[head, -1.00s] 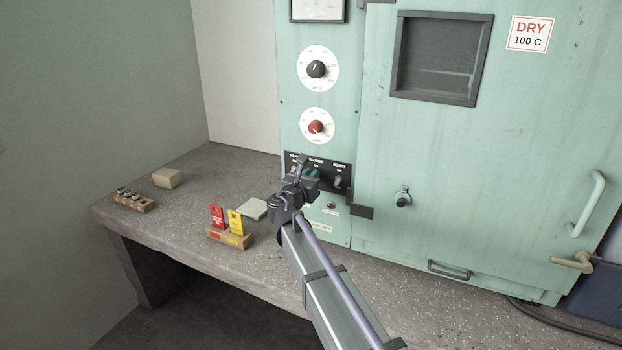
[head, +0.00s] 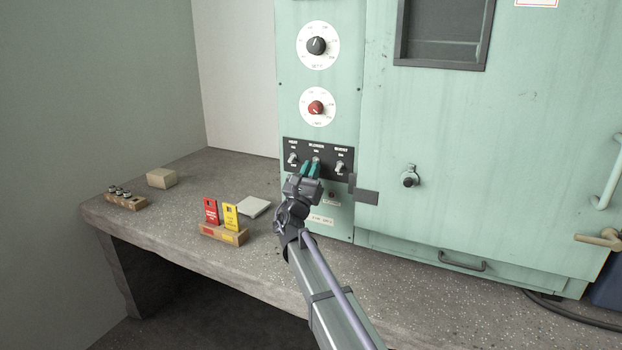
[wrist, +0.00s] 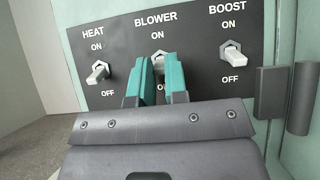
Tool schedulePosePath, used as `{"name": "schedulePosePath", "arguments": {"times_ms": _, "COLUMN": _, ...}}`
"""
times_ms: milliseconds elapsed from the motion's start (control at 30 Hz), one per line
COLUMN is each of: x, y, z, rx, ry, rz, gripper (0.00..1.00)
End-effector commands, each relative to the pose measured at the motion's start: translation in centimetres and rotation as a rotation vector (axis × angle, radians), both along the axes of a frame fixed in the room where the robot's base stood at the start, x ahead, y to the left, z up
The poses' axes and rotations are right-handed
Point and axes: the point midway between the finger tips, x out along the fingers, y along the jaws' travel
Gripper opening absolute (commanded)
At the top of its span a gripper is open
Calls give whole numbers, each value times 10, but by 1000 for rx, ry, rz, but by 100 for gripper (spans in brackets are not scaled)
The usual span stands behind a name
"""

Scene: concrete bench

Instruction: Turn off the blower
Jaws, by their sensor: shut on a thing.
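The black switch panel (head: 290,146) on the green oven front carries three toggles marked HEAT, BLOWER and BOOST. My gripper (head: 311,169) is at the middle toggle, with its teal fingers pointing at the panel. In the wrist view my gripper (wrist: 160,78) is shut on the blower switch (wrist: 158,60), one finger on each side. Its nut shows between the fingertips, but most of its lever is hidden, so I cannot tell which way it points.
A dark latch bracket (head: 367,196) juts out to the right below the panel. Two dials, black (head: 316,46) and red (head: 316,107), sit above. On the bench to the left are a wooden holder (head: 222,234) with red and yellow tags and a pale block (head: 161,178).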

Motion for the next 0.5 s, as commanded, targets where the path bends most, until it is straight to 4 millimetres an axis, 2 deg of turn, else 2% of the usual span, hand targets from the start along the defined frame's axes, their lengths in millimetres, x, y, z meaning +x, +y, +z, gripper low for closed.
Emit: {"name": "schedulePosePath", "arguments": {"times_ms": 500, "x": 1, "y": -1, "z": -2, "rx": -17, "ry": -44, "rz": 0, "gripper": 0}}
